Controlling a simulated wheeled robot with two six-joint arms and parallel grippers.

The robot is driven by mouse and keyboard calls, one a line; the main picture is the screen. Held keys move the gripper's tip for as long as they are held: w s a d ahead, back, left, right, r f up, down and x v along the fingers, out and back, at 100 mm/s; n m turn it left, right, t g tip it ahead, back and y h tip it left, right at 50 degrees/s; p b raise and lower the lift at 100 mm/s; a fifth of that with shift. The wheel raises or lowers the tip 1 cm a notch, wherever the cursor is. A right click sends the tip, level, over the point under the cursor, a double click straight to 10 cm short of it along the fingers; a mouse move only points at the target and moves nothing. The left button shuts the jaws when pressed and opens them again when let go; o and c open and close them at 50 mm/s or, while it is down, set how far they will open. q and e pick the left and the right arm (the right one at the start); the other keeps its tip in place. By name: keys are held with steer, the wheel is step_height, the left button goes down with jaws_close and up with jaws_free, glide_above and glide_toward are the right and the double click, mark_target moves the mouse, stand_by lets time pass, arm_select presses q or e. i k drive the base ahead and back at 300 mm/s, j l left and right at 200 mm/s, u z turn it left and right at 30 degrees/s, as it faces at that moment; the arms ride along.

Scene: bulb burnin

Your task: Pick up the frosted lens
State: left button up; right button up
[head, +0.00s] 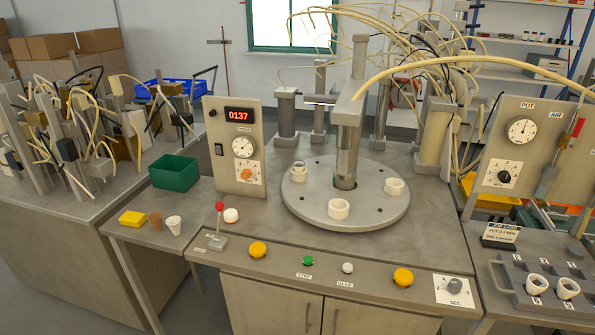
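No object is clearly marked as the frosted lens, and I cannot tell which one it is. A small white cup-like piece (174,225) stands on the low side table at left, beside a brown cup-like piece (155,220) and a yellow block (132,218). A small round white piece (231,215) sits left of the grey turntable (312,207). White rings, including one at the front (338,209), sit on the turntable. Two white ring-like pieces (537,284) sit in the dark tray at right. Neither of my grippers is in view.
A green bin (174,173) stands behind the side table's small pieces. Buttons line the bench's front edge.

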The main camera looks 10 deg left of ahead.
mark_target(229, 214)
steer(key=i+j, duration=0.95)
steer(key=j+u, duration=0.05)
steer(key=j, duration=0.05)
